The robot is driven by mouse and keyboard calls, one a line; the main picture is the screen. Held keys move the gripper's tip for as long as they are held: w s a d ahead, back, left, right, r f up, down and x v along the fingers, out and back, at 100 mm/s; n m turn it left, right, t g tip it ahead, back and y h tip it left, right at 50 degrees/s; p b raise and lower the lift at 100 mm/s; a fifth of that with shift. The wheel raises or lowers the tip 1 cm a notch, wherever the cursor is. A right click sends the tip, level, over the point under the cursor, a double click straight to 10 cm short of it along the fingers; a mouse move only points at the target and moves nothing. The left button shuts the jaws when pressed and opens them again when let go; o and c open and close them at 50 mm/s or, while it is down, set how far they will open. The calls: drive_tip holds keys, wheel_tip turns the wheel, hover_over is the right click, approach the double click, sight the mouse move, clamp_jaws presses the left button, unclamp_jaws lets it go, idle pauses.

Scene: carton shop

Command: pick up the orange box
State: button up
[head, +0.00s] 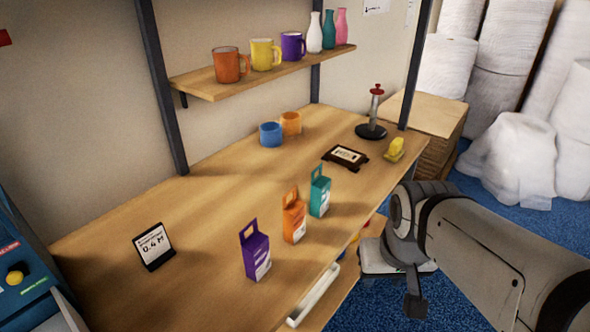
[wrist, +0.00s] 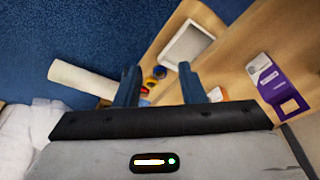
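The orange box (head: 294,220) stands upright on the workbench (head: 200,230), between a purple box (head: 255,253) and a teal box (head: 319,194). Each has a hanging tab with a cutout on top. In the wrist view a small part of the orange box (wrist: 217,94) seems to show just right of the right finger, mostly hidden; the purple box (wrist: 267,82) is farther right. My gripper (wrist: 158,72) has its two fingers apart with nothing held between them. In the head view my arm is at the right, beyond the bench's front edge, and the fingers cannot be made out.
Blue and orange cups (head: 290,123), a dark framed card (head: 345,157), a yellow object (head: 395,148) and a red-topped stand (head: 372,115) are farther back. A sign (head: 154,246) stands at left. A shelf (head: 260,75) holds mugs and bottles. Small coloured items (wrist: 154,77) lie lower down.

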sight(300, 218)
drive_tip(key=shift+o, duration=0.3)
drive_tip(key=shift+s, duration=0.1)
